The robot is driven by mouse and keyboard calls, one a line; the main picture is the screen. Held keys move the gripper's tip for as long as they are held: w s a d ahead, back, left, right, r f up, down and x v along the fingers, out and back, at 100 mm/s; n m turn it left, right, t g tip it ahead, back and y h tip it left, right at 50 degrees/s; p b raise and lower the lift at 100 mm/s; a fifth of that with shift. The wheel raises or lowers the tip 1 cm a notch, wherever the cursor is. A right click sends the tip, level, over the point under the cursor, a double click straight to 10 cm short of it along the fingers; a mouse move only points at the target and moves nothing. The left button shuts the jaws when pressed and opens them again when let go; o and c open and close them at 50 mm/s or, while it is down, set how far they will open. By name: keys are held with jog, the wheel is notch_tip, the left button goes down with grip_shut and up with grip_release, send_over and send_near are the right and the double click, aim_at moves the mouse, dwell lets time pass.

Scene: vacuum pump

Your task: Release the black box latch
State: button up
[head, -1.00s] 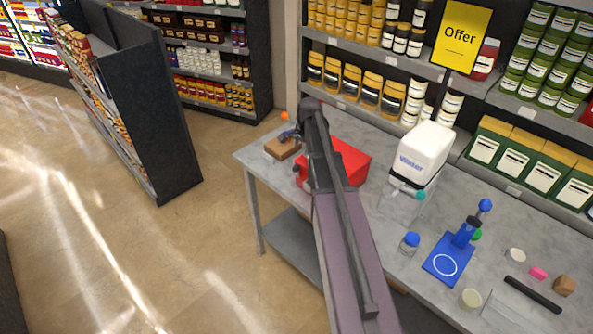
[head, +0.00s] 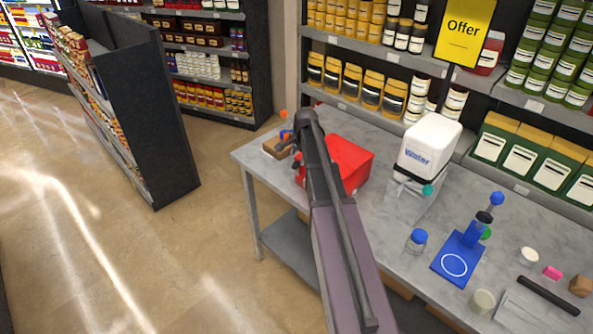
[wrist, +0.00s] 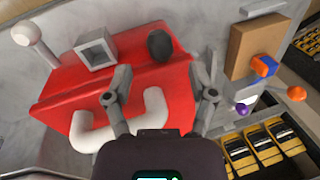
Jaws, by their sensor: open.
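A red box (head: 350,165) sits on the grey table near its left end, partly hidden by my arm in the head view. In the wrist view the red box (wrist: 60,88) has a white curved handle (wrist: 155,105), a grey square frame (wrist: 95,54) and a dark oval knob (wrist: 160,45) on it. The dark knob is the only black part I see there; I cannot tell how it is fastened. My gripper (wrist: 163,88) is open over the box, its fingers spread apart below the knob in the picture, with nothing between them held. The fingertips are hard to make out in the head view.
A wooden block (head: 274,146) with blue and orange parts stands beside the box. A white water container (head: 430,142), a blue-capped jar (head: 416,240) and a blue stand (head: 457,259) are to the right. Stocked shelves (head: 400,55) rise behind the table.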

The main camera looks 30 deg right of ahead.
aim_at(297, 163)
jog(key=shift+b+x, duration=2.15)
jog(key=shift+x, duration=0.4)
grip_shut()
